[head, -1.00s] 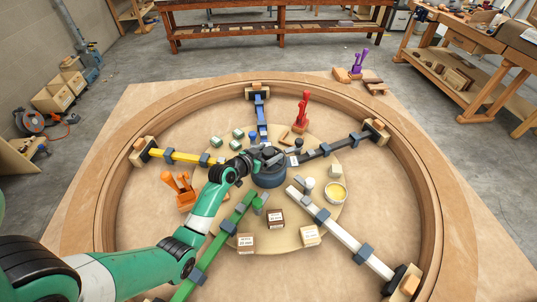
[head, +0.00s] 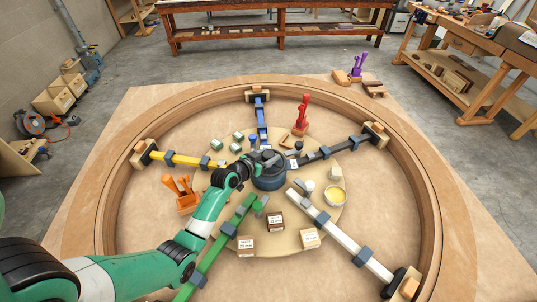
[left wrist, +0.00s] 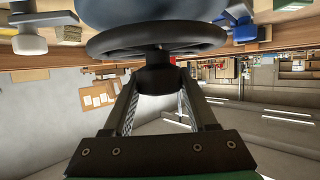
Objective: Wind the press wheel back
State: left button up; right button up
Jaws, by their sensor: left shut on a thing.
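The press wheel, a dark round handwheel, fills the top of the left wrist view (left wrist: 155,38). In the head view it is mostly hidden by my gripper, above the dark round hub (head: 270,180) at the centre of the wooden ring. My left gripper (head: 256,165) comes in over the hub from the lower left. In the left wrist view its fingers (left wrist: 157,78) are shut on a dark knob-like part of the wheel. The wheel's turn angle cannot be told. My right gripper is in neither view.
Coloured clamp bars radiate from the hub: yellow (head: 180,160), blue (head: 262,120), black (head: 340,148), white (head: 345,238) and green (head: 222,245).

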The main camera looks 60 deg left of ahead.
pick_arm(q)
jog(key=shift+d+r+n+g+y+p, duration=0.1)
jog(key=shift+r+n+g+y+p, duration=0.2)
jog(key=shift+p, duration=0.35)
jog(key=shift+w+f+n+y+p, duration=0.1)
jog(key=shift+n+y+p, duration=0.2)
jog(key=shift+n, duration=0.1)
jog(key=shift+f+n+g+y, duration=0.1)
jog(key=shift+n+g+y, duration=0.3)
jog(key=shift+y, duration=0.1)
jog(key=shift+f+n+g+y+b, duration=0.2)
jog(key=shift+n+g+y+b, duration=0.1)
jog(key=shift+b, duration=0.1)
jog(key=shift+f+n+g+y+b, duration=0.15)
jog(key=shift+n+g+y+b, duration=0.75)
jog(key=shift+b, duration=0.35)
jog(key=shift+n+g, duration=0.3)
jog(key=shift+n, duration=0.2)
jog(key=shift+r+n+g+y+p, duration=0.45)
jog(key=shift+n+g+p, duration=0.15)
jog(key=shift+g, duration=0.1)
jog(key=shift+n+g+y+p, duration=0.25)
jog(key=shift+n+g+p, duration=0.25)
jog(key=shift+p, duration=0.4)
jog(key=shift+n+g+p, duration=0.4)
jog(key=shift+p, duration=0.6)
jog(key=shift+f+p, duration=0.2)
jog(key=shift+p, duration=0.2)
jog(key=shift+f, duration=0.15)
